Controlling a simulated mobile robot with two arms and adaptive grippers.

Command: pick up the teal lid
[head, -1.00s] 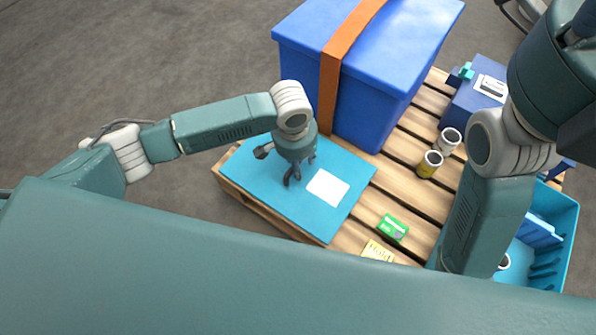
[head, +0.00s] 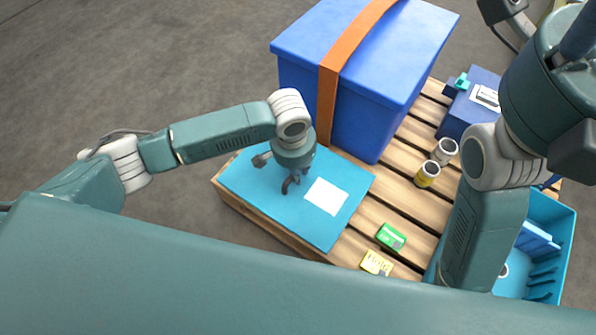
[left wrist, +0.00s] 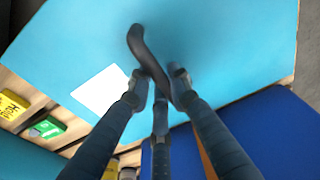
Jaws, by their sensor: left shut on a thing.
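The teal lid (head: 262,185) is a flat, bright blue-teal panel with a white label (head: 326,196), lying at the left part of the wooden pallet in the head view. It also fills much of the left wrist view (left wrist: 215,40). A dark curved handle (left wrist: 141,45) stands on it. My left gripper (head: 291,182) points down over the lid, its fingers shut on the handle; the fingers also show in the left wrist view (left wrist: 160,90). I cannot tell whether the lid is lifted off its support. My right gripper's fingers are out of view.
A big blue box (head: 340,95) with an orange strap (head: 328,100) stands right behind the lid. Two small cans (head: 427,174), a green box (head: 391,237) and a yellow note (head: 376,263) are on the pallet slats (head: 395,205). A teal crate (head: 562,235) is at right.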

